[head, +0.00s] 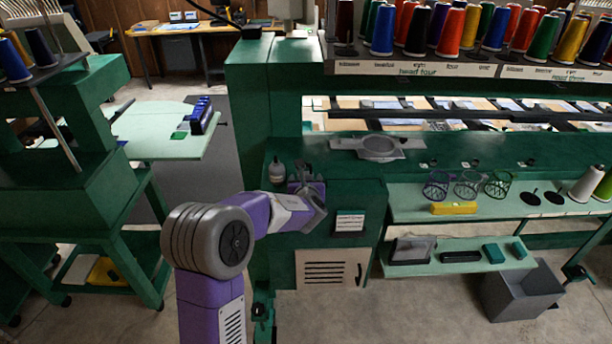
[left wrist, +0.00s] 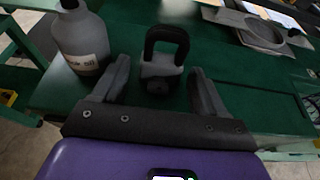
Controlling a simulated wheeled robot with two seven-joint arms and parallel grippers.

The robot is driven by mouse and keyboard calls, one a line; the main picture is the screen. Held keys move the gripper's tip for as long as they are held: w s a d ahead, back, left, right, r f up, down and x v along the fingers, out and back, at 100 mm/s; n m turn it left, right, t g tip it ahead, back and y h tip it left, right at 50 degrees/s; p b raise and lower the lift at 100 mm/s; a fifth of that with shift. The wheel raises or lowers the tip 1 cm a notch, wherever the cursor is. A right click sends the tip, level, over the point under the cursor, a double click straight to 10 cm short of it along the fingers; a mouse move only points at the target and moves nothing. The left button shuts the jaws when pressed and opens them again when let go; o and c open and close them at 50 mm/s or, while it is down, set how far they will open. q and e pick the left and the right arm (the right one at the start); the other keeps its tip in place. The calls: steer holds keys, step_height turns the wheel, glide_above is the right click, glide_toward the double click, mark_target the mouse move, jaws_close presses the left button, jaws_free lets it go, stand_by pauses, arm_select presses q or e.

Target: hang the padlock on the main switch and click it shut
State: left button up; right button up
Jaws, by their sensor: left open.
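The padlock (left wrist: 162,68) shows in the left wrist view, with a grey body and a thick dark shackle pointing up and away. It is on the green machine top. My left gripper (left wrist: 159,72) is open, with one finger on each side of the padlock body; I cannot tell whether they touch it. In the head view my left gripper (head: 305,178) is over the front left of the green top, and the padlock is hard to make out there. I cannot pick out the main switch in either view. My right gripper is out of view.
A grey bottle (left wrist: 80,40) stands left of the padlock and close to my left finger; it also shows in the head view (head: 277,172). A grey plate with a ring (head: 380,148) lies farther right. Thread cones (head: 450,32) line the rack above.

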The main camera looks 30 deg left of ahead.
arm_select(q)
steer(key=c, duration=1)
steer(key=shift+r+p, duration=1.8)
steer(key=shift+r, duration=0.75)
